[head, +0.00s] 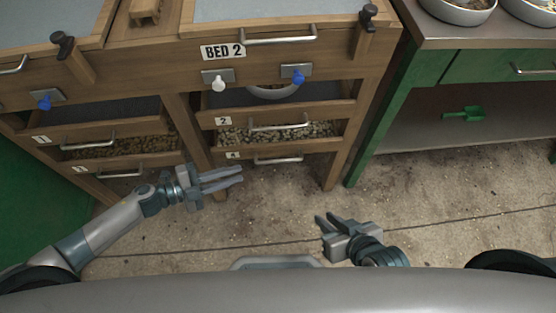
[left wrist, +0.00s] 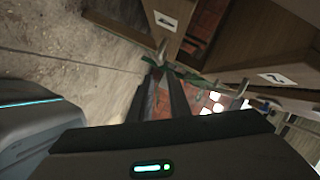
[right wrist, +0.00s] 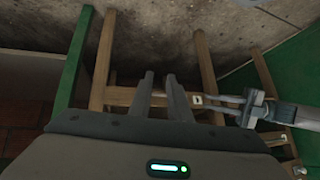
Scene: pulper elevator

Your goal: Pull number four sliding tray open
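The number four tray (head: 310,147) is the lower right tray under the BED 2 sign. It looks closed, with its "4" label (head: 233,155) at the left and a metal bar handle (head: 278,161) on its front. My left gripper (head: 242,174) is open and empty, a little left of and below that handle in the head view, apart from it. In the left wrist view, its fingers (left wrist: 164,85) have a gap between them. My right gripper (head: 325,218) is open and empty over the floor; its fingers also show in the right wrist view (right wrist: 160,85).
The number two tray (head: 330,131), holding pale beans, sits above. The left trays (head: 130,147) stand beyond a wooden leg (head: 190,130). Another wooden leg (head: 336,170) stands right of tray four. A green bench (head: 375,130) is further right. The concrete floor (head: 270,205) in front is clear.

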